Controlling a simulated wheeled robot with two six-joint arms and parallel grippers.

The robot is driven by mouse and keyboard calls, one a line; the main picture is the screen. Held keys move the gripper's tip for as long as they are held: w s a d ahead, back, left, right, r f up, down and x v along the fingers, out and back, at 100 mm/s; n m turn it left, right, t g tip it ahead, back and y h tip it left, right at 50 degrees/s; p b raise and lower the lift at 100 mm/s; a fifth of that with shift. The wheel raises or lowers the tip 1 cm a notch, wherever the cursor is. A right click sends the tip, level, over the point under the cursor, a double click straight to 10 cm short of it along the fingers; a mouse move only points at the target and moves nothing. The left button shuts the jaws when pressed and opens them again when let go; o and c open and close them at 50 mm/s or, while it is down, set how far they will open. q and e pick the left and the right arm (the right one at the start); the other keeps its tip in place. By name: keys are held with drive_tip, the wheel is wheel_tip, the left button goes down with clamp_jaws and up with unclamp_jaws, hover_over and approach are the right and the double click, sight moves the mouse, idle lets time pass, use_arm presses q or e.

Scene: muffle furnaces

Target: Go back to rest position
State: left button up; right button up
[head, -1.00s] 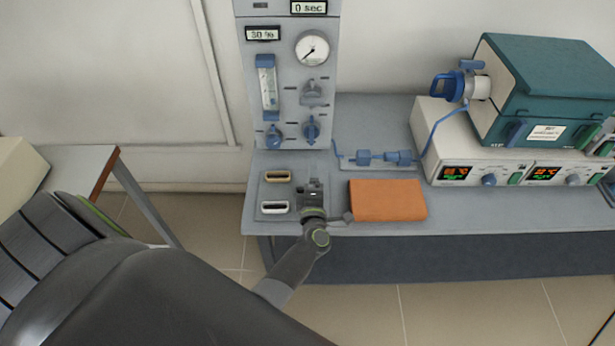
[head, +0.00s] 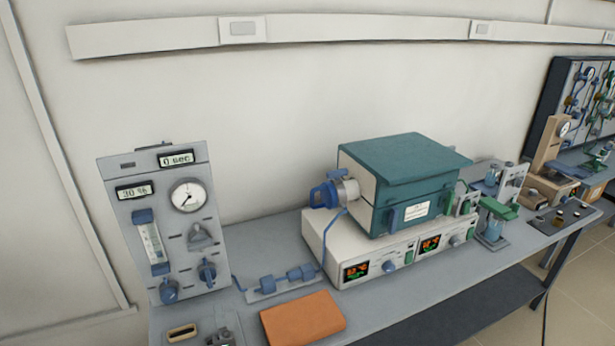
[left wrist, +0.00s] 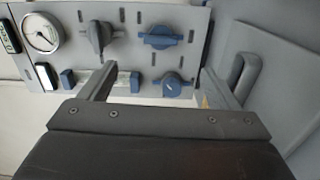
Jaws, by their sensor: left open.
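My left gripper (head: 222,338) shows only in part at the bottom edge of the head view, over the bench in front of the gas panel (head: 165,225). In the left wrist view my left gripper (left wrist: 155,88) is open, its two fingers wide apart with nothing held between them. The panel's gauge (left wrist: 42,33) and knobs (left wrist: 160,37) lie beyond the fingers there. A tan oblong piece (head: 183,332) sits on the bench left of the gripper in the head view. My right gripper is not in view.
An orange pad (head: 302,318) lies right of the gripper. A teal furnace (head: 405,185) stands on a white control unit (head: 340,268) with lit displays. Blue fittings (head: 285,280) lie on the bench (head: 262,232) between the panel and the unit. More apparatus stands at the far right.

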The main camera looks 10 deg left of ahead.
use_arm(q)
drive_tip(key=s+d+r+m+g+h, duration=0.1)
drive_tip(key=s+d+m+h, duration=0.2)
drive_tip(key=s+m+h, duration=0.45)
drive_tip(key=s+d+r+m+g+h, duration=0.15)
drive_tip(key=m+h, duration=0.25)
drive_tip(key=m, duration=0.6)
drive_tip(key=s+a+r+m+g+y, duration=0.1)
drive_tip(key=s+a+m+g+y, duration=0.25)
drive_tip(key=s, duration=0.85)
drive_tip(key=s+a+r+m+g+y, duration=0.15)
drive_tip(key=s+a+g, duration=0.35)
drive_tip(key=s, duration=0.7)
wheel_tip(320, 180, down, 26)
drive_tip(key=g, duration=0.2)
drive_tip(key=s+f+g+b, duration=0.1)
drive_tip(key=s+f, duration=1.3)
drive_tip(key=f, duration=0.3)
drive_tip(key=shift+d+f+g+h+b, duration=0.2)
drive_tip(key=shift+d+g+h+b, duration=0.15)
drive_tip(key=shift+d+h, duration=0.1)
